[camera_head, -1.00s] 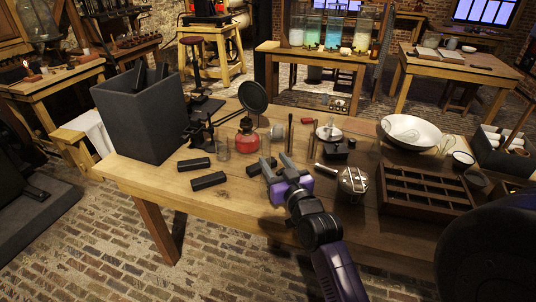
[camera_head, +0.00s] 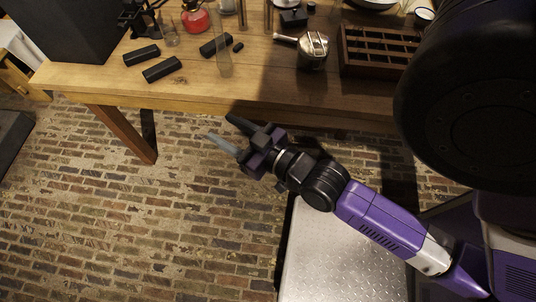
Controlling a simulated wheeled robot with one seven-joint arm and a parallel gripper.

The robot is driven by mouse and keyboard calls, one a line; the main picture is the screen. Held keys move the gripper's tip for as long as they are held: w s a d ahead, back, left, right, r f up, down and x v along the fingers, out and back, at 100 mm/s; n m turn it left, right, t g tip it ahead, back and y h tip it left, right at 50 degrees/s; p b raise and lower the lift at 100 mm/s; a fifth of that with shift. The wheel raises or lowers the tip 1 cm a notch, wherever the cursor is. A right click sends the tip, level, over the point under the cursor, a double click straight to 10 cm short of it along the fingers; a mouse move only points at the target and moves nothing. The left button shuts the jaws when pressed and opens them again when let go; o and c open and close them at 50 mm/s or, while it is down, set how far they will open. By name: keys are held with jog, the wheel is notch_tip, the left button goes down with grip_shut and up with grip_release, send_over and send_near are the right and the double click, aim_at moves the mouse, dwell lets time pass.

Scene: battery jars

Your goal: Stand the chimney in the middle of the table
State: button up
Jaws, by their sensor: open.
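A tall clear glass chimney (camera_head: 223,58) stands upright on the table (camera_head: 290,88), close to its front edge. It stands by the end of a black block (camera_head: 211,47). My gripper (camera_head: 218,126) is open and empty. It is in front of the table's front edge, over the brick floor in the picture, below and apart from the chimney. Its fingers point up and to the left.
More black blocks (camera_head: 162,69) lie left of the chimney. A red lamp (camera_head: 195,18) and a short glass (camera_head: 171,36) stand behind. A metal pot (camera_head: 313,48) and a compartmented wooden tray (camera_head: 378,50) are to the right.

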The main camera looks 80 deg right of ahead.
jog(key=s+a+r+n+y, duration=0.2)
jog(key=s+a+n+y, duration=0.2)
jog(key=s+a, duration=0.8)
jog(key=y, duration=0.2)
jog(key=shift+a+r+n+y, duration=0.15)
jog(key=shift+a+n+y, duration=0.15)
jog(key=shift+a+n, duration=0.1)
